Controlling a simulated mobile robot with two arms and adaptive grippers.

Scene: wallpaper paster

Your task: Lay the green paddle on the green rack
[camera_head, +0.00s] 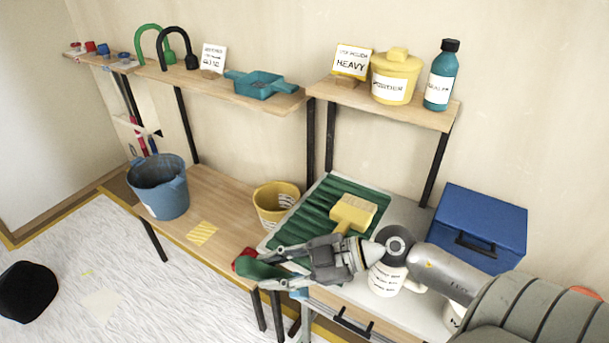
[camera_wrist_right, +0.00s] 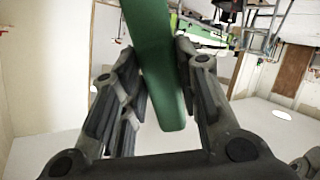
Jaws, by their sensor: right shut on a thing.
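My right gripper (camera_head: 272,268) reaches in from the right, over the front edge of the work surface. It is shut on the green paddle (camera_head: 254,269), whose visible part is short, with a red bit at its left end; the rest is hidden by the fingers. In the right wrist view the paddle (camera_wrist_right: 158,65) is a long green bar between the fingers (camera_wrist_right: 160,90). The green rack (camera_head: 312,214), a ribbed green panel, lies on the grey table behind the gripper. The paddle is apart from it, to its front left. My left gripper is out of view.
A blue toolbox (camera_head: 480,228) stands behind my right arm. A white container (camera_head: 385,279) is beneath my wrist.

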